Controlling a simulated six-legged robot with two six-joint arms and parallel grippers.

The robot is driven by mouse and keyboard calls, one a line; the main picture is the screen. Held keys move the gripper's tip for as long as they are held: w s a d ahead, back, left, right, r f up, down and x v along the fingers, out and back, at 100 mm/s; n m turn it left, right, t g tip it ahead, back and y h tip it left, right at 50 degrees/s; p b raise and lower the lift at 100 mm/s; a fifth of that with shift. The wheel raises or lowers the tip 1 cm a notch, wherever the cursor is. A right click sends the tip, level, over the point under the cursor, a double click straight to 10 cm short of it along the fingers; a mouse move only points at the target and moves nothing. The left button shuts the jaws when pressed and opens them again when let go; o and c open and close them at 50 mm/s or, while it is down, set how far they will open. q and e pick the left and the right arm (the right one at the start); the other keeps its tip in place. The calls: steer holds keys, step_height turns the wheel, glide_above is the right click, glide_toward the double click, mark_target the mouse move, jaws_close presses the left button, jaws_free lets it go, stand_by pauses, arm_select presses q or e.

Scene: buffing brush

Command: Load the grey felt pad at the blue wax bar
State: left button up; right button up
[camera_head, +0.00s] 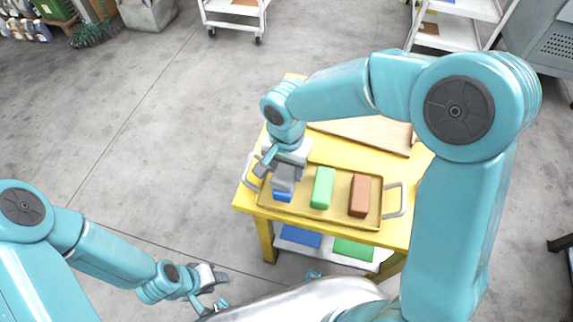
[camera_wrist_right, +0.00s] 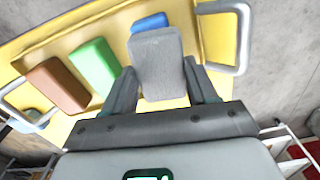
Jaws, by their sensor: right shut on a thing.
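My right gripper (camera_head: 272,163) is shut on a grey block-shaped felt pad (camera_head: 285,179); in the right wrist view the pad (camera_wrist_right: 158,62) sits between the two fingers. The pad is over the blue wax bar (camera_head: 283,196), covering most of it. In the wrist view, part of the blue bar (camera_wrist_right: 150,22) shows beyond the pad's far end. I cannot tell whether pad and bar touch. A green bar (camera_head: 322,187) and a brown bar (camera_head: 360,196) lie beside it in the yellow tray (camera_head: 338,216). My left gripper (camera_head: 215,291) is open and empty, low at the left, away from the table.
The tray has grey handles (camera_head: 396,201) at both ends and stands on a yellow table (camera_head: 243,194). A wooden board (camera_head: 377,132) lies behind the tray. Blue and green items sit on the lower shelf (camera_head: 313,252). A white cart (camera_head: 234,17) stands far back on open floor.

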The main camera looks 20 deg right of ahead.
mark_target(289, 170)
steer(key=shift+r+p, duration=2.5)
steer(key=shift+r, duration=1)
steer(key=shift+d+r, duration=0.1)
steer(key=shift+d, duration=0.15)
steer(key=d, duration=0.1)
steer(key=d+p, duration=0.1)
steer(key=w+d+r+p, duration=0.1)
steer(key=shift+w+d+m, duration=0.1)
steer(key=shift+d+m, duration=0.2)
steer(key=d+n, duration=0.1)
steer(key=n, duration=0.2)
steer(key=w+n, duration=0.1)
steer(key=n, duration=0.1)
steer(key=w+d+n+p, duration=0.1)
steer(key=n, duration=0.2)
steer(key=shift+d+r+n, duration=0.3)
steer(key=shift+d, duration=0.05)
